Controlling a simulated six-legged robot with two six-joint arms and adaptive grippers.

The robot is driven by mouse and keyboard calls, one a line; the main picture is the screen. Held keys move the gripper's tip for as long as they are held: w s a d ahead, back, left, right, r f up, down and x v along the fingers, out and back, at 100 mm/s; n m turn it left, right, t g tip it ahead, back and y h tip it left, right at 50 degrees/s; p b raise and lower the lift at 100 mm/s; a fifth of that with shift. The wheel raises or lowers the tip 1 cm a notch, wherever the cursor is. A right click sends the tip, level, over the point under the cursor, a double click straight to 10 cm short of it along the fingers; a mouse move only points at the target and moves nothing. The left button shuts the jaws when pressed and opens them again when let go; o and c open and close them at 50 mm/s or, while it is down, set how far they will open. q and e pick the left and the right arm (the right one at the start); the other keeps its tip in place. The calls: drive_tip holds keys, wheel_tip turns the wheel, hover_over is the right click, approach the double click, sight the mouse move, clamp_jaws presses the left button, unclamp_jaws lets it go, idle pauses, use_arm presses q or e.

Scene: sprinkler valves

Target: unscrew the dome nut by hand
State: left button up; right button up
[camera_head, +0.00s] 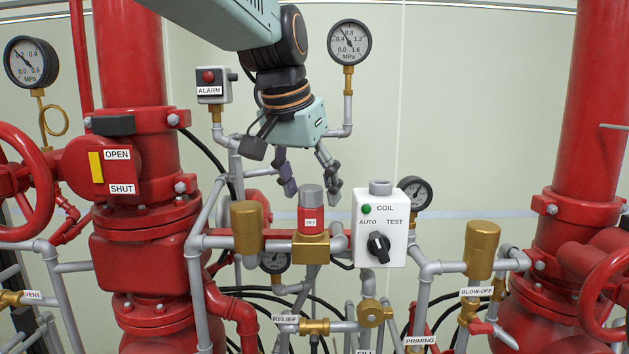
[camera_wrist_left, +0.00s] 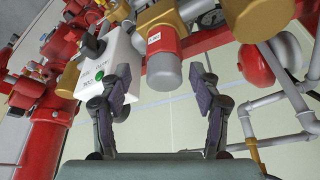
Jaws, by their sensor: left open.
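I take the dome nut (camera_head: 312,195) to be the grey rounded cap on top of a red labelled coil (camera_head: 311,217), which sits on a brass valve body (camera_head: 311,246). The cap also shows in the left wrist view (camera_wrist_left: 164,74), at the end of the red coil (camera_wrist_left: 160,41). My left gripper (camera_head: 312,191) points down with its fingers spread, open and empty. In the head view its fingertips appear on either side of the cap, with gaps. The left wrist view also shows the cap between the spread fingertips (camera_wrist_left: 160,77). How far apart they are in depth is unclear. My right gripper is in neither view.
A white COIL box (camera_head: 381,229) with a black knob stands close right of the coil. A brass cylinder (camera_head: 247,227) stands to its left. Gauges, grey pipes and large red risers (camera_head: 135,60) crowd both sides. The wall area behind my left gripper is clear.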

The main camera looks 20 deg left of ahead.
use_arm(q)
drive_tip(key=shift+a, duration=0.45)
drive_tip(key=c, duration=0.5)
drive_tip(key=shift+d, duration=0.25)
drive_tip(key=c, duration=0.4)
drive_tip(key=shift+c, duration=1.1)
drive_tip(key=o, duration=0.5)
drive_tip(key=shift+a, duration=0.1)
clamp_jaws()
drive_tip(key=n, duration=0.2)
drive_tip(key=n+y, duration=0.1)
drive_tip(key=n, duration=0.1)
drive_tip(key=n+y, duration=0.1)
drive_tip(key=n, duration=0.1)
drive_tip(key=shift+d, duration=0.4)
drive_tip(key=n+y, duration=0.1)
drive_tip(key=n, duration=0.2)
drive_tip(key=n+g+y, duration=0.1)
drive_tip(key=n, duration=0.1)
drive_tip(key=shift+w+d+r+n, duration=0.1)
drive_tip(key=shift+w+d+n, duration=0.1)
drive_tip(key=shift+n, duration=0.2)
